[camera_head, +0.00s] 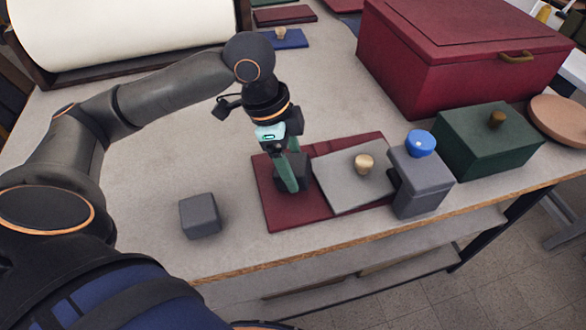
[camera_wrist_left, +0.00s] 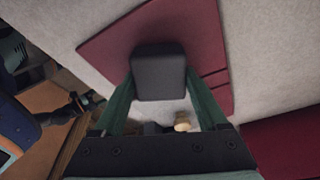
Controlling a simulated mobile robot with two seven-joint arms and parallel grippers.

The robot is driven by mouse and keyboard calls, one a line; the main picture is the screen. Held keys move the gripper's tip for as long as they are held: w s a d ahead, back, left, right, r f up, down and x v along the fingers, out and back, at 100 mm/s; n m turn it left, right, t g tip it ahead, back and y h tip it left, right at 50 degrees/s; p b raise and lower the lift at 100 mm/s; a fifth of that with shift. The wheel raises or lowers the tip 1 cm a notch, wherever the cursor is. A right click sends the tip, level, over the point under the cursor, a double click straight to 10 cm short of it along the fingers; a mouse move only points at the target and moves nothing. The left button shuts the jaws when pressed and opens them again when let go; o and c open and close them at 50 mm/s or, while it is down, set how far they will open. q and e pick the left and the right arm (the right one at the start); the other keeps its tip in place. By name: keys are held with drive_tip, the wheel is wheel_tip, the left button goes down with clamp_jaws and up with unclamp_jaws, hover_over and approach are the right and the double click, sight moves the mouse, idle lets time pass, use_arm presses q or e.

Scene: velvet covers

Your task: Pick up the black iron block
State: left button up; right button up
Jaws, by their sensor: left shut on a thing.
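The black iron block (camera_head: 294,177) is a dark, rounded cube over the dark red mat (camera_head: 280,216). My left gripper (camera_head: 290,182) points down from above and is shut on the block, with its green fingers on either side of it. In the left wrist view the black block (camera_wrist_left: 158,72) sits between the two fingertips, with the red mat (camera_wrist_left: 115,42) behind it. I cannot tell whether the block touches the mat. My right gripper is not in view.
A grey block (camera_head: 200,216) stands on the table left of the mat. A grey plate (camera_head: 345,187) with a gold knob, a grey box (camera_head: 420,182) with a blue knob, a green box (camera_head: 486,145) and a large red chest (camera_head: 450,60) are to the right.

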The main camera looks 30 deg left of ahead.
use_arm(q)
clamp_jaws()
drive_tip(key=shift+w+r, duration=0.1)
drive_tip(key=shift+r, duration=0.1)
